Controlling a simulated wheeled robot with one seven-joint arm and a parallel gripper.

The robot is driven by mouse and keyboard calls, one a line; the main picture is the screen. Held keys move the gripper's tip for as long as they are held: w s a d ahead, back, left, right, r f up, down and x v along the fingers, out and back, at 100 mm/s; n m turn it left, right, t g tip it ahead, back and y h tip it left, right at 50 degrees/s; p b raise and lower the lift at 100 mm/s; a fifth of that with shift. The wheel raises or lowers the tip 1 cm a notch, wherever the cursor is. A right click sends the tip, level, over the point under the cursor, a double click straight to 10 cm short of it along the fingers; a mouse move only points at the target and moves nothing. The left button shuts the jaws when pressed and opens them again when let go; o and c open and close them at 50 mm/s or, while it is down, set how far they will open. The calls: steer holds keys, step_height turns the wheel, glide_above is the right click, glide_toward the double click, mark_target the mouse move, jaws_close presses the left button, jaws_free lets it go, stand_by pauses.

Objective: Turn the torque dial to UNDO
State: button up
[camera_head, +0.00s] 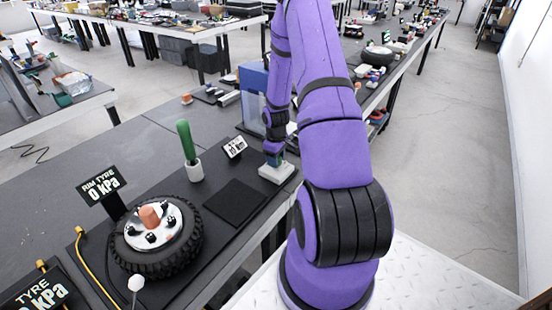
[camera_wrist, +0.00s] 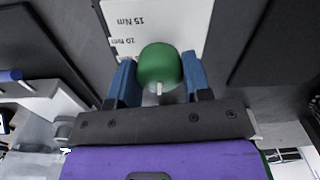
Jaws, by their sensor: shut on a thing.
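The torque dial is a green round knob (camera_wrist: 160,62) with a short white pointer on a white plate (camera_wrist: 185,18). In the wrist view the plate shows upside-down "15 Nm" and "10 Nm" marks; an UNDO mark cannot be seen. The pointer points down in that picture, toward my gripper. My gripper (camera_wrist: 160,78) has its blue fingers on either side of the knob and is shut on it. In the head view my gripper (camera_head: 273,158) is down at the white dial base (camera_head: 277,173), and the knob is mostly hidden.
A green-handled tool (camera_head: 187,140) stands in a white holder left of the dial. A small sign (camera_head: 234,147) stands between them. A blue-topped box (camera_head: 253,78) stands behind my gripper.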

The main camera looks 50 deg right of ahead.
steer(key=shift+m, duration=3)
steer(key=o, duration=0.9)
steer(key=shift+r, duration=0.1)
step_height(320, 180, up, 11)
